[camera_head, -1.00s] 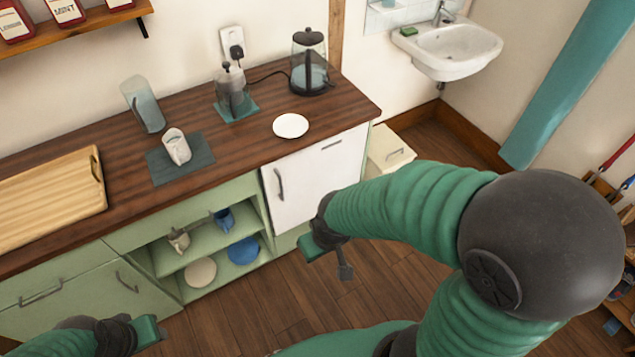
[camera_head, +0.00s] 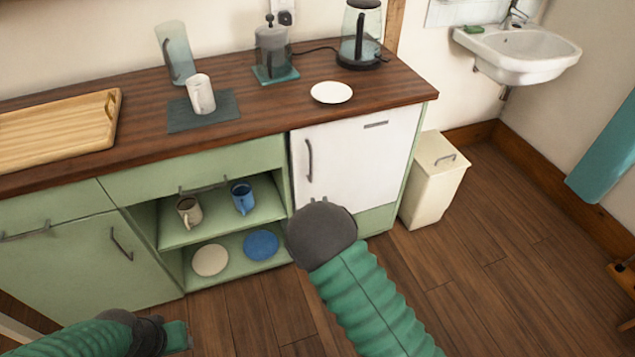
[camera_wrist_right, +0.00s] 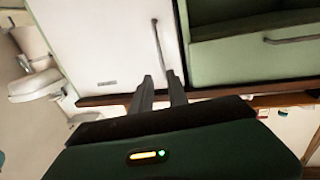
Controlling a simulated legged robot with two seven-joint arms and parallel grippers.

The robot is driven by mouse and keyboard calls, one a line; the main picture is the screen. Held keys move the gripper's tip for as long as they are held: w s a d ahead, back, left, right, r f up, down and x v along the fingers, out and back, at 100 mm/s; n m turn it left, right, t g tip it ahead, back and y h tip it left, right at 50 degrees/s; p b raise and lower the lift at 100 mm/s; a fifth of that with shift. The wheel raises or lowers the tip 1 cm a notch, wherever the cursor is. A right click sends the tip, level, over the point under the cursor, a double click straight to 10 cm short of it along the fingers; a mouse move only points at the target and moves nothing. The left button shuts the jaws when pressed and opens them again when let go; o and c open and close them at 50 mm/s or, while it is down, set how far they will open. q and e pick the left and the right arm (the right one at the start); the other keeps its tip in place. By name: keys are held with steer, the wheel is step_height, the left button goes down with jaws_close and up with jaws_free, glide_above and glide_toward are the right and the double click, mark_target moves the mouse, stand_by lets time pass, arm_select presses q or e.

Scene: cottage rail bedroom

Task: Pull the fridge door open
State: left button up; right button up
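The white fridge door (camera_head: 355,158) is shut under the right end of the wooden counter. Its grey vertical handle (camera_head: 309,160) is on the left side of the door. My right gripper (camera_head: 318,203) is just below the handle, mostly hidden by my dark wrist. In the right wrist view, two separated fingers (camera_wrist_right: 160,78) point at the white door (camera_wrist_right: 95,40), with the handle (camera_wrist_right: 160,45) ahead of them. One fingertip overlaps the handle's near end; I cannot tell whether they touch. My left gripper (camera_head: 180,338) is low at the left, away from the fridge; its fingers are unclear.
An open green shelf (camera_head: 222,222) with mugs and plates is left of the fridge. A cream bin (camera_head: 432,185) stands close to its right. A white plate (camera_head: 331,92) and kettle (camera_head: 360,35) are on the counter above.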

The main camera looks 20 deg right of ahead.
mark_target(311, 164)
steer(key=w+b, duration=0.1)
steer(key=w, duration=0.4)
steer(key=w+d+b, duration=0.1)
steer(key=w, duration=0.4)
steer(key=w+d+b, duration=0.1)
steer(key=w, duration=0.4)
steer(key=shift+w+d, duration=0.2)
steer(key=shift+w, duration=0.1)
steer(key=shift+w+r, duration=0.2)
steer(key=shift+w, duration=0.35)
steer(key=shift+c, duration=0.4)
jaws_close()
